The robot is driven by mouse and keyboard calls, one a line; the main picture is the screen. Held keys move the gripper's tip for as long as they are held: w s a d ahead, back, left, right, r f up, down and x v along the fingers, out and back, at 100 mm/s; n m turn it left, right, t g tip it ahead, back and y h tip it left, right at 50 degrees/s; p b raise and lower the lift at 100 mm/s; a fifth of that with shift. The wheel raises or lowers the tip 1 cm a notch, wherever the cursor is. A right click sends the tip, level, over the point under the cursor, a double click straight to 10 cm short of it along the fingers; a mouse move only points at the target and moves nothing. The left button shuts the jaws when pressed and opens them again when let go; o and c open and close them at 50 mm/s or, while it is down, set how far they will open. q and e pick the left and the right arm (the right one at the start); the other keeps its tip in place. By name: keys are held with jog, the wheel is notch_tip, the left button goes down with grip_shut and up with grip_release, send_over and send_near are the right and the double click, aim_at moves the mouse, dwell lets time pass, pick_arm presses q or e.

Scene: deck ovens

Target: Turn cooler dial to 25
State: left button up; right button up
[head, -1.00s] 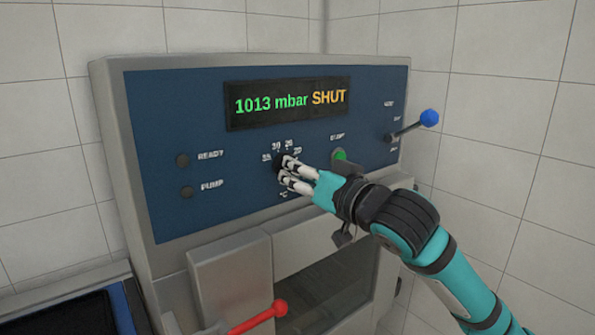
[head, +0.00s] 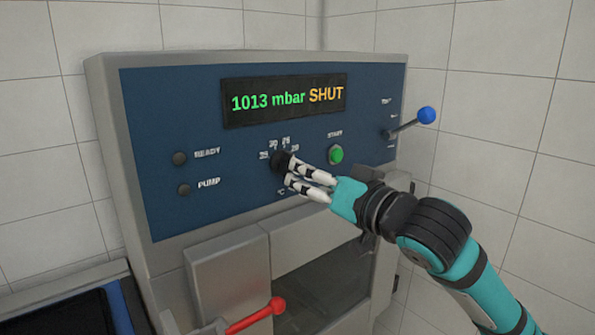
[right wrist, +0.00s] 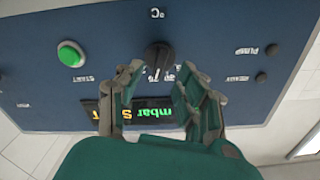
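The cooler dial (head: 279,161) is a dark round knob on the blue panel, with a small arc of numbers above it and a °C mark below. It also shows in the right wrist view (right wrist: 158,55), upside down, with its pale mark toward the number side; the exact number is too blurred to read. My right gripper (head: 290,171) is just in front of the dial, to its right. In the right wrist view its fingers (right wrist: 160,75) are spread, with the dial beyond the gap and clear of the tips. My left gripper is not in view.
The display (head: 285,100) reads 1013 mbar SHUT. A green start button (head: 336,154) is close above my right fingers. A blue-knobbed lever (head: 426,115) sticks out at the right, and a red-knobbed handle (head: 276,306) at the bottom. READY and PUMP lamps are at the left.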

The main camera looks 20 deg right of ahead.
jog(key=v, duration=0.3)
jog(key=shift+s, duration=0.2)
